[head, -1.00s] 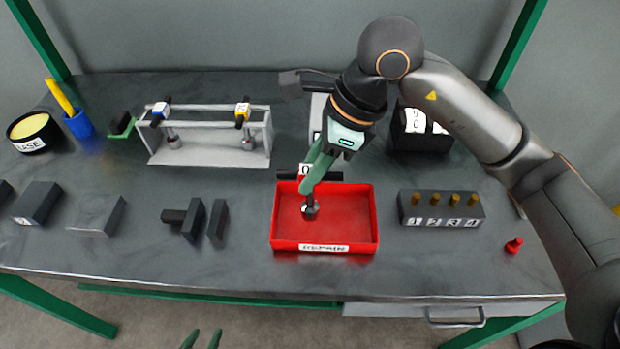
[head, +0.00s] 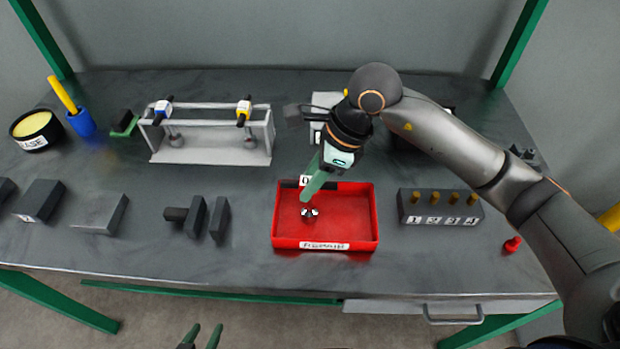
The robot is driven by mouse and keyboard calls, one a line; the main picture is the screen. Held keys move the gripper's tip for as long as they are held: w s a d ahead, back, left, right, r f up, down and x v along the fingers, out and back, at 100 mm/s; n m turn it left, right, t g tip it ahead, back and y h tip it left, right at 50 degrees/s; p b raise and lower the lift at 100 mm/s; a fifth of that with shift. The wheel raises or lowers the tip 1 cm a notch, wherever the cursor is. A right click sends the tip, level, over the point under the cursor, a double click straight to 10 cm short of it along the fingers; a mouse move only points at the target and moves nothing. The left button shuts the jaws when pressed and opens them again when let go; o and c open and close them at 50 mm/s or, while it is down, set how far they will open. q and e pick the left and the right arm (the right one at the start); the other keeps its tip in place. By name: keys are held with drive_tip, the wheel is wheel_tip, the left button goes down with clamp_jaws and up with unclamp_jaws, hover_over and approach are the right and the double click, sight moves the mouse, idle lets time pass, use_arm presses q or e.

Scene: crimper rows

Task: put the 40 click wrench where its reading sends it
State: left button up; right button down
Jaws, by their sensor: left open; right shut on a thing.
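My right gripper (head: 313,187) reaches down over the red tray (head: 325,246) labelled REPAIR. It is shut on a wrench with a metal head (head: 310,212), which shows low inside the tray. A dark bar with a white tag (head: 305,181) lies across the green fingers near the tray's back rim; only a "0" reads on the tag. I cannot tell whether the wrench touches the tray floor. My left gripper (head: 201,338) is open and empty at the bottom edge, in front of the table. A grey rack (head: 205,156) holds a blue-marked wrench (head: 162,109) and a yellow-marked one (head: 243,112).
A block with brass pegs numbered 1 to 4 (head: 440,207) stands right of the tray, with a red piece (head: 513,244) beyond. Dark blocks (head: 219,220) lie left of the tray. A blue cup (head: 82,124) and a yellow-topped tin (head: 33,130) stand far left.

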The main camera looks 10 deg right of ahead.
drive_tip(key=c, duration=0.6)
unclamp_jaws()
drive_tip(key=shift+r+p, duration=0.25)
drive_tip(key=shift+p, duration=0.1)
drive_tip(key=v, duration=1.1)
drive_tip(key=shift+d+r+b, duration=0.2)
drive_tip(key=shift+r+b, duration=0.15)
drive_tip(key=shift+b, duration=0.05)
drive_tip(key=shift+s, duration=0.1)
